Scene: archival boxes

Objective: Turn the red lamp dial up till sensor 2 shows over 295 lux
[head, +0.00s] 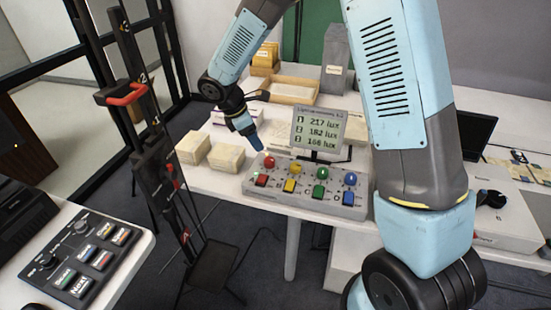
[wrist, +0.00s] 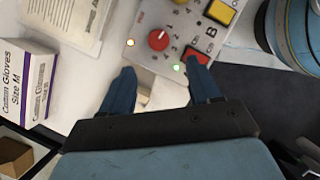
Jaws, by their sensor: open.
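The red lamp dial (head: 269,161) is at the left end of the back row on the grey control panel (head: 313,172). In the wrist view the dial (wrist: 158,40) is round, with small numbers beside it. The display (head: 318,130) reads 217 lux for sensor 1, about 182 for sensor 2 and about 168 for sensor 3. My gripper (head: 254,142) is just above and behind the red dial, its blue fingers pointing down. In the wrist view its fingers (wrist: 160,80) are apart and empty, and the dial lies beyond their tips, apart from them.
Yellow (head: 295,169), green (head: 322,173) and blue (head: 350,179) dials stand right of the red one. Square buttons line the panel's front, a red one (head: 261,180) below the red dial. Cardboard boxes (head: 226,157) lie left of the panel. A glove box (wrist: 23,85) shows in the wrist view.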

